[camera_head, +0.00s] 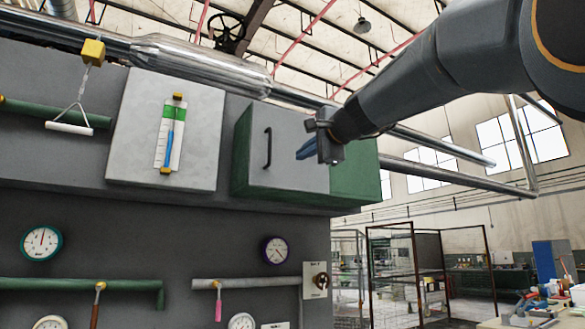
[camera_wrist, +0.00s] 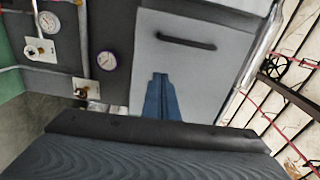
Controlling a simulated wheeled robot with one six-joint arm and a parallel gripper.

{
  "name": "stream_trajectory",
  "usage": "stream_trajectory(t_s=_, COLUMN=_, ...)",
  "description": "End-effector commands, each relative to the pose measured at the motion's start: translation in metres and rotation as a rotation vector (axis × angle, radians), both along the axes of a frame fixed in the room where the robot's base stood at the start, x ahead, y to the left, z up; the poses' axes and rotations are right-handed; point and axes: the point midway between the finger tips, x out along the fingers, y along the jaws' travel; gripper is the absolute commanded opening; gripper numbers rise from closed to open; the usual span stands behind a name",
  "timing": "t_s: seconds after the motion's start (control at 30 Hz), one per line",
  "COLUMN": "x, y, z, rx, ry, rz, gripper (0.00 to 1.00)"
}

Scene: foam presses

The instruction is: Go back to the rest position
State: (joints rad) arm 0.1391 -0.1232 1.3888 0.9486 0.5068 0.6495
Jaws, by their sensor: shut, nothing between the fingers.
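My gripper (camera_head: 304,149) is at the end of my dark arm, which reaches in from the upper right in the head view. Its blue fingers point left, in front of the grey door (camera_head: 286,161) of a green cabinet (camera_head: 355,172). In the wrist view the fingers (camera_wrist: 161,78) are shut together and hold nothing. The black door handle (camera_head: 267,148) is left of the fingers, apart from them in the picture. It also shows in the wrist view (camera_wrist: 186,41), above the fingertips. The cabinet door looks closed.
A level gauge (camera_head: 170,133) on a grey box and a pull handle (camera_head: 69,128) are on the left. Below are dials (camera_head: 274,250), green pipes and a rotary switch (camera_head: 320,281). Metal pipes (camera_head: 200,60) run above. A cluttered workbench (camera_head: 545,312) is at the lower right.

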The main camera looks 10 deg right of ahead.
Motion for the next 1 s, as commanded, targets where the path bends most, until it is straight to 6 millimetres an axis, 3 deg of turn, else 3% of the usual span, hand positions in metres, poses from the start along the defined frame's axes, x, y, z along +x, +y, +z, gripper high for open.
stream_trajectory(t_s=0.1, x=-0.019, y=-0.006, z=-0.002, rx=0.0, ry=-0.001, rz=-0.002, gripper=0.0)
stream_trajectory(t_s=0.3, x=-0.035, y=-0.01, z=0.0, rx=0.001, ry=0.0, rz=0.0, gripper=0.0)
stream_trajectory(t_s=0.57, x=-0.038, y=-0.01, z=0.0, rx=0.001, ry=0.001, rz=0.001, gripper=0.0)
stream_trajectory(t_s=0.67, x=-0.034, y=-0.011, z=-0.009, rx=-0.01, ry=0.014, rz=-0.001, gripper=0.0)
stream_trajectory(t_s=0.77, x=-0.023, y=-0.011, z=-0.04, rx=-0.049, ry=0.058, rz=-0.003, gripper=0.0)
stream_trajectory(t_s=0.87, x=-0.007, y=-0.013, z=-0.095, rx=-0.123, ry=0.134, rz=-0.004, gripper=0.0)
stream_trajectory(t_s=1.0, x=0.008, y=-0.013, z=-0.192, rx=-0.262, ry=0.266, rz=0.014, gripper=0.0)
